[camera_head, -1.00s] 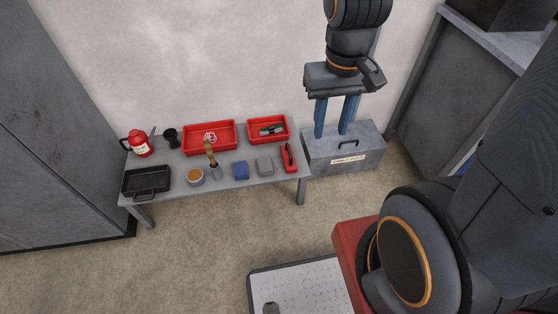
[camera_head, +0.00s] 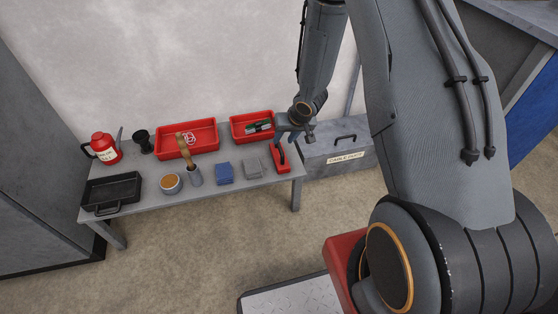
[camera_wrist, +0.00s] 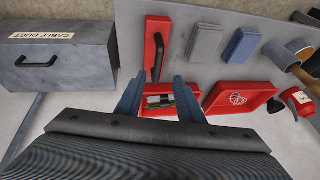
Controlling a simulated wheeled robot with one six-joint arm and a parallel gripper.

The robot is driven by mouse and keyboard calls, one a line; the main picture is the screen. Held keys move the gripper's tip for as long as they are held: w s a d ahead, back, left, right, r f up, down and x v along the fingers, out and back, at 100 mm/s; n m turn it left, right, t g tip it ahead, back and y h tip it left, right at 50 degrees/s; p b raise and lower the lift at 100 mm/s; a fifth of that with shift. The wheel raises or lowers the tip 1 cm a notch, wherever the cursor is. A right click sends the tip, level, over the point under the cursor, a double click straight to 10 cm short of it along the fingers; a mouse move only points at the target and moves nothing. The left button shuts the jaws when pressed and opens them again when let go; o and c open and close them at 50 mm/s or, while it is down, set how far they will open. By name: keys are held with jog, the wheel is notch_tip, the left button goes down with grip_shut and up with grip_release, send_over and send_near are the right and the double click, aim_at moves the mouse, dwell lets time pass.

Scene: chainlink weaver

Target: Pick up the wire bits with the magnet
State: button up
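A red block with a black handle (camera_head: 281,159), which looks like the magnet, lies at the right end of the grey table. In the wrist view this red block (camera_wrist: 157,30) is just beyond my fingers. My gripper (camera_head: 293,137) hangs over the table's right end; in the wrist view its two blue-grey fingers (camera_wrist: 160,95) are apart with nothing held between them. A small red tray (camera_head: 237,137) with dark and green items is below the fingers.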

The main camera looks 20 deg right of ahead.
aim_at(280, 146)
jog(key=x, duration=0.3)
jog(key=shift+s+f+b, duration=0.1)
jog(key=shift+s+b, duration=0.05)
jog(key=shift+b, duration=0.2)
jog(key=b+x, duration=0.1)
jog(key=x, duration=0.4)
jog(key=shift+d+f+b, duration=0.2)
jog(key=shift+f+b, duration=0.15)
grip_shut()
jog(key=shift+r, duration=0.1)
dwell(0.7)
